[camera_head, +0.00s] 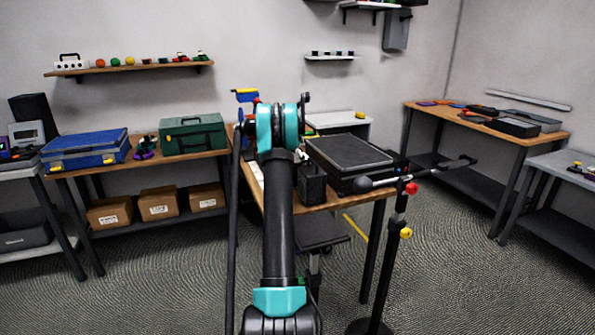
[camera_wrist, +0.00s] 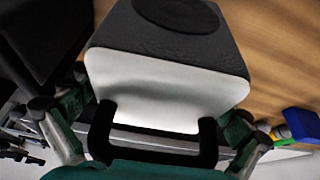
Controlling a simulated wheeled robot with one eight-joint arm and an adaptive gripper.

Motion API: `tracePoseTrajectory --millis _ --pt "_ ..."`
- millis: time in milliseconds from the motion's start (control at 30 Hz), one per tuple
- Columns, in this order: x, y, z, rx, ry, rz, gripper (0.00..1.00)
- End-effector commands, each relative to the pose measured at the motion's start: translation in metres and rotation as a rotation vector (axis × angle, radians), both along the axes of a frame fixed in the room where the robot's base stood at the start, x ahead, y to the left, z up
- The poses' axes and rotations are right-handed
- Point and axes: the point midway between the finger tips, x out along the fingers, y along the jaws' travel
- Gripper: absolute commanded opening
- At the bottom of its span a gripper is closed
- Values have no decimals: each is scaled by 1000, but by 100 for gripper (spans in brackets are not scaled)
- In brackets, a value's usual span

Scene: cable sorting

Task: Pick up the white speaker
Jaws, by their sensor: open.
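In the wrist view a speaker (camera_wrist: 165,92) with a smooth white side and a dark grey face with a round cone fills the upper middle. It stands on a wooden surface. My gripper (camera_wrist: 155,118) is open. Its two dark fingertips lie apart, overlapping the lower left and lower right of the white side in the picture. I cannot tell whether they touch it. In the head view my arm covers the middle of the table, and I cannot make out the white speaker or my gripper there.
A dark box-shaped thing (camera_wrist: 45,35) stands close to the speaker's left in the wrist view. A blue object (camera_wrist: 302,122) lies to the right. In the head view a black case (camera_head: 350,152) and a black box (camera_head: 312,184) sit right of my arm.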

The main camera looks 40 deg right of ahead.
Motion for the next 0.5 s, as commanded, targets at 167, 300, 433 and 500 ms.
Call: tracePoseTrajectory --millis 167,300,433,500 --pt "0 0 0 0 0 0 88" --pt "0 0 0 0 0 0 70" --pt "0 0 0 0 0 -1 54" --pt "0 0 1 0 0 -1 45"
